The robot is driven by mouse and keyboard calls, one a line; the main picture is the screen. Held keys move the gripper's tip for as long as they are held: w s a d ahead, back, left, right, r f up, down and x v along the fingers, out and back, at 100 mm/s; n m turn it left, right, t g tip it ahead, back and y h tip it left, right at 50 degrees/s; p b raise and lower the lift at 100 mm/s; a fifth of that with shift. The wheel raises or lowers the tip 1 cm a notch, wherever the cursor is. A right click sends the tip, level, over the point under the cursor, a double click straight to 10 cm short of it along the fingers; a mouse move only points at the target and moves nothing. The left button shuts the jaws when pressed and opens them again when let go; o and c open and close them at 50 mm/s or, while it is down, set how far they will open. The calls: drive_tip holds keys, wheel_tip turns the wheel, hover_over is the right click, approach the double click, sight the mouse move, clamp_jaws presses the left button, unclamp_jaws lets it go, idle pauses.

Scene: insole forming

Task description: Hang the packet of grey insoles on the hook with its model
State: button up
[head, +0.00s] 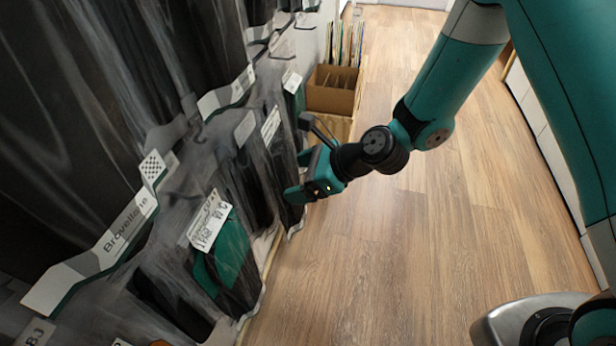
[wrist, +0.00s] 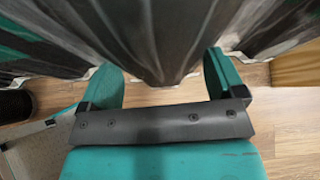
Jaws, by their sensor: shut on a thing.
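My gripper (head: 302,178) is at the right side of the packet wall in the head view. In the wrist view its two teal fingers (wrist: 163,76) stand either side of the lower end of a dark grey packet (wrist: 160,40) in clear wrap, and it is shut on this packet. The packet's upper part is out of the wrist view, and in the head view I cannot clearly part it from the packets beside it. Hooks with white label plates line the wall; one plate (head: 125,228) reads something like "Bravellane".
Several wrapped dark packets hang close together on the left. One packet with a green part (head: 228,255) hangs low near the front. A cardboard box (head: 333,92) with upright sheets stands beyond my gripper.

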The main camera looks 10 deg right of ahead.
sight(293, 176)
drive_tip(key=shift+w+a, duration=0.35)
drive_tip(key=shift+a, duration=0.55)
drive_tip(key=shift+w+a+f, duration=0.15)
drive_tip(key=shift+a+f, duration=0.2)
drive_tip(key=shift+a, duration=0.05)
drive_tip(key=shift+a+f+p, duration=0.1)
drive_tip(key=shift+p, duration=0.35)
drive_tip(key=shift+f+p, duration=0.15)
drive_tip(key=shift+p, duration=0.2)
drive_tip(key=o, duration=0.8)
drive_tip(key=shift+o, duration=0.2)
drive_tip(key=p+v, duration=0.4)
drive_tip(key=v, duration=1.3)
